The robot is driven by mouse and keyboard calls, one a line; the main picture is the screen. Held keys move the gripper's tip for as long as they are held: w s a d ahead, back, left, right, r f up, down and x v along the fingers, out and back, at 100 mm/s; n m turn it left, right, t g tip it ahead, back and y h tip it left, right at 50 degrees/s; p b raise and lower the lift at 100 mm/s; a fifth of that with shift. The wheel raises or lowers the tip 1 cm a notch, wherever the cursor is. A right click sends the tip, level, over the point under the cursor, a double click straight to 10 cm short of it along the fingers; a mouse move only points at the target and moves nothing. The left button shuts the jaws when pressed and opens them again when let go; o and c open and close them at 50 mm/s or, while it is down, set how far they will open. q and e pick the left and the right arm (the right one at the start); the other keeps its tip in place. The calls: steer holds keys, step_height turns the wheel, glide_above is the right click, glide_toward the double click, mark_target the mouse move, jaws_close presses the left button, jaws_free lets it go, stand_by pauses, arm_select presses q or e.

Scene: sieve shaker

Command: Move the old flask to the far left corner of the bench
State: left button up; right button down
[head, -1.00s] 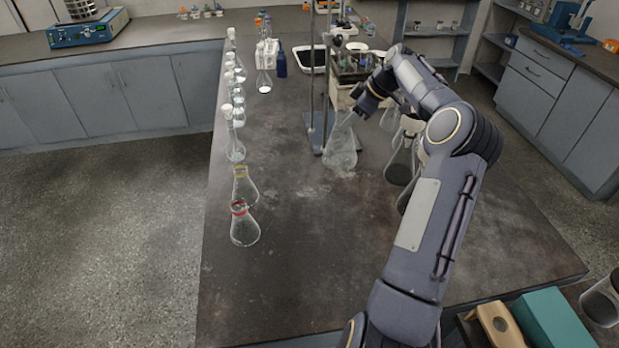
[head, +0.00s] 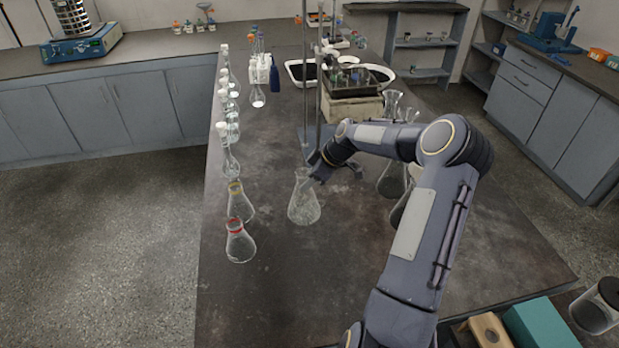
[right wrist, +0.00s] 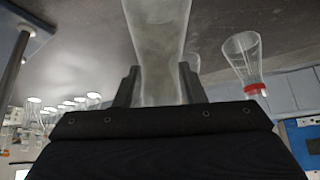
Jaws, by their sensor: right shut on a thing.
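A cloudy glass conical flask (head: 304,205), which looks like the old flask, is upright over the middle of the bench (head: 290,280). My right gripper (head: 316,168) is shut on its neck. In the right wrist view the dark fingers of the right gripper (right wrist: 158,88) stand on either side of the flask's frosted neck (right wrist: 160,65). I cannot tell whether its base touches the bench. My left gripper is not in view.
A red-banded flask (head: 239,243) and a yellow-banded flask (head: 239,205) stand near the left edge, with a row of white-capped flasks (head: 229,158) behind. A retort stand (head: 308,90) rises behind my gripper. Dark flasks (head: 392,180) stand right. The front bench is clear.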

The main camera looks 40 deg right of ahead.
steer(key=shift+f, duration=0.1)
steer(key=c, duration=0.9)
jaws_free()
steer(key=shift+o, duration=0.2)
